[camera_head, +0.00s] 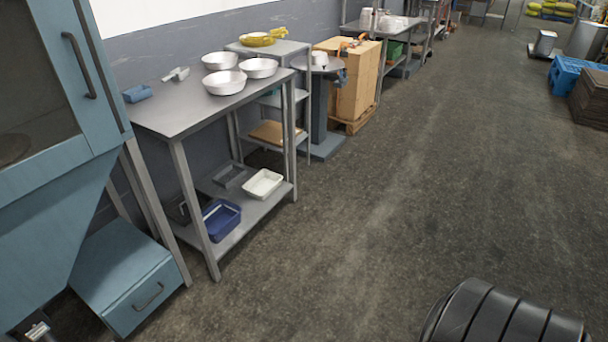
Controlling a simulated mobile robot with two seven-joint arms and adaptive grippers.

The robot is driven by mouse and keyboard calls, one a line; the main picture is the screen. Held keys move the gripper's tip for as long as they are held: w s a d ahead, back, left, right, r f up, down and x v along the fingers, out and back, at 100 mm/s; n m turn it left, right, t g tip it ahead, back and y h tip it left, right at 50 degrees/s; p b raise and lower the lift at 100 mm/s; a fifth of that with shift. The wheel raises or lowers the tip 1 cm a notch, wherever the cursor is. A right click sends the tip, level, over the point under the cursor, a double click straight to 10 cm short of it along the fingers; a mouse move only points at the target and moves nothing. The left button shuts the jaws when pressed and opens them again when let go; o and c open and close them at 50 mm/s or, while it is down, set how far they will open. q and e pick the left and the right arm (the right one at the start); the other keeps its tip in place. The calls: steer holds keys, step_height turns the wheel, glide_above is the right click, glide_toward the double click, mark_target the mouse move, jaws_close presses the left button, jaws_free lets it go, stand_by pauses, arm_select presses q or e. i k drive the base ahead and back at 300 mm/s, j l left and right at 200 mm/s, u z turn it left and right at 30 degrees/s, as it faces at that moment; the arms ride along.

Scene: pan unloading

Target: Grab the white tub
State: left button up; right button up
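A white rectangular tub (263,184) sits upright on the lower shelf of the grey metal table (190,112), near the shelf's right front edge. It looks empty, and its front side faces the open floor. A blue tub (221,220) stands on the same shelf to its left, apart from it. A grey tray (229,176) lies behind them. Neither of my grippers can be made out in the head view.
White pans (225,83) and a small scoop (176,74) are on the tabletop. A blue cabinet (60,150) stands at left. Table legs frame the shelf. The floor (370,220) in front is clear. A black ribbed shape shows at bottom right; I cannot tell what it is.

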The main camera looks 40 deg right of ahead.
mark_target(262, 185)
steer(key=z, duration=1.1)
steer(key=i+l, duration=0.15)
steer(key=i, duration=0.3)
steer(key=i+l+u, duration=0.1)
steer(key=i, duration=0.35)
steer(key=i+l+u, duration=0.1)
steer(key=i+l, duration=0.15)
steer(key=i, duration=0.2)
